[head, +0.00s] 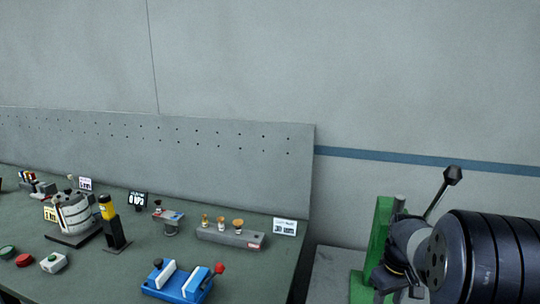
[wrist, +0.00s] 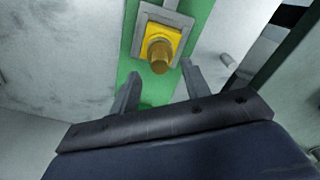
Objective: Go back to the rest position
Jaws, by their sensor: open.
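My gripper (wrist: 162,88) shows in the wrist view with its two grey fingers spread apart and nothing between them. Just beyond the fingertips is a brass-coloured knob (wrist: 159,56) on a yellow block (wrist: 150,36) in a grey square frame. The frame sits on a green panel (wrist: 197,38). The fingers appear apart from the knob. In the head view my arm reaches in from the lower right, in front of a green upright (head: 381,230). The fingertips are not clear there.
A black-knobbed lever (head: 453,175) rises beside my arm. A dark bench (head: 115,272) on the left carries a blue vise (head: 178,284), a grey block with several wooden-topped pieces (head: 230,236), a yellow-and-black tool (head: 110,222) and push buttons. A perforated back panel (head: 220,170) stands behind it.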

